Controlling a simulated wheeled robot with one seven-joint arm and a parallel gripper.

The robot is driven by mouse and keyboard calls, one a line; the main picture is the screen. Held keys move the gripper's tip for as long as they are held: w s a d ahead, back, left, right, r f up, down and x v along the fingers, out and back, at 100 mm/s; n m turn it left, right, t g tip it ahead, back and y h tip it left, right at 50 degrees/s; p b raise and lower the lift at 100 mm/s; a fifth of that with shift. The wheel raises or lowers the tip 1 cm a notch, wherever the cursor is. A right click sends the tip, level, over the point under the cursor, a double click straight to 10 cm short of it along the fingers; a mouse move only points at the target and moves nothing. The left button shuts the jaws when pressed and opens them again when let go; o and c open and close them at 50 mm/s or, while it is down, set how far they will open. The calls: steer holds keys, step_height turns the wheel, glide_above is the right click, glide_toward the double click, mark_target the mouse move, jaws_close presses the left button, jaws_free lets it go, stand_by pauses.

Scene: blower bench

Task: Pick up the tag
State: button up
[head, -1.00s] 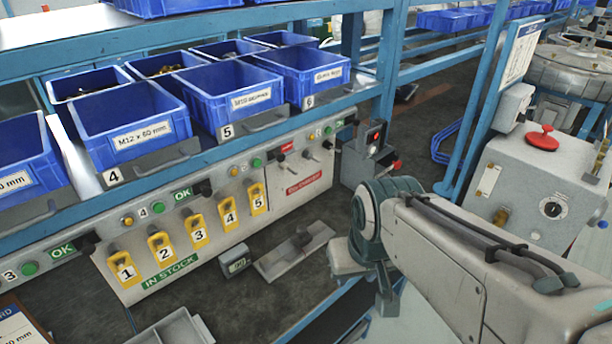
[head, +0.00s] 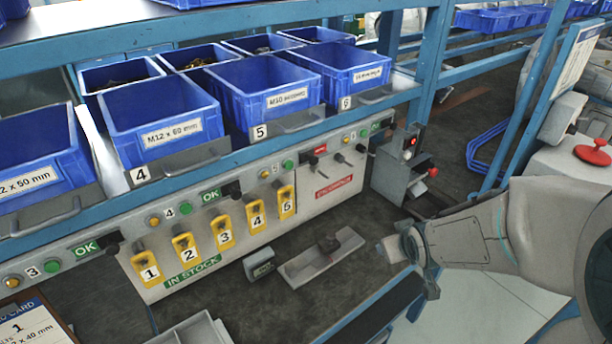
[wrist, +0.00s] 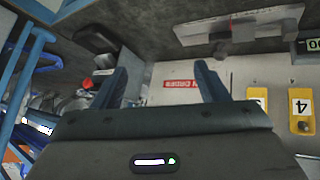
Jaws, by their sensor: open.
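Yellow tags numbered 1 (head: 147,268), 2 (head: 187,249), 3 (head: 223,233), 4 (head: 255,216) and 5 (head: 286,202) hang in a row on the grey panel above a green IN STOCK label. In the wrist view, which is upside down, tag 4 (wrist: 301,110) and part of tag 5 (wrist: 257,104) show at the right. My gripper (wrist: 160,70) is open, with nothing between its two dark fingers. It faces the panel near the red ON ORDER label (wrist: 182,84), to one side of the tags. I cannot tell which tag is meant.
Blue bins (head: 160,120) fill the shelf above the panel. A grey device with a red knob (head: 405,165) stands right of the panel. A blue post (head: 525,100) rises at right.

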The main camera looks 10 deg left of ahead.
steer(key=w+a+f+n+t+y, duration=0.1)
steer(key=w+a+f+n+y, duration=0.25)
steer(key=a, duration=0.55)
steer(key=t+y, duration=0.2)
steer(key=y, duration=0.7)
glide_toward(287, 202)
steer(key=shift+n+t, duration=0.25)
steer(key=shift+t, duration=0.05)
steer(key=x, duration=0.2)
steer(key=p+x, duration=0.1)
steer(key=x, duration=0.2)
steer(key=shift+s+a+f, duration=0.2)
steer(key=shift+s, duration=0.1)
steer(key=shift+p+x, duration=1.2)
steer(key=shift+x, duration=1.7)
steer(key=shift+w+d, duration=0.15)
steer(key=c, duration=1.1)
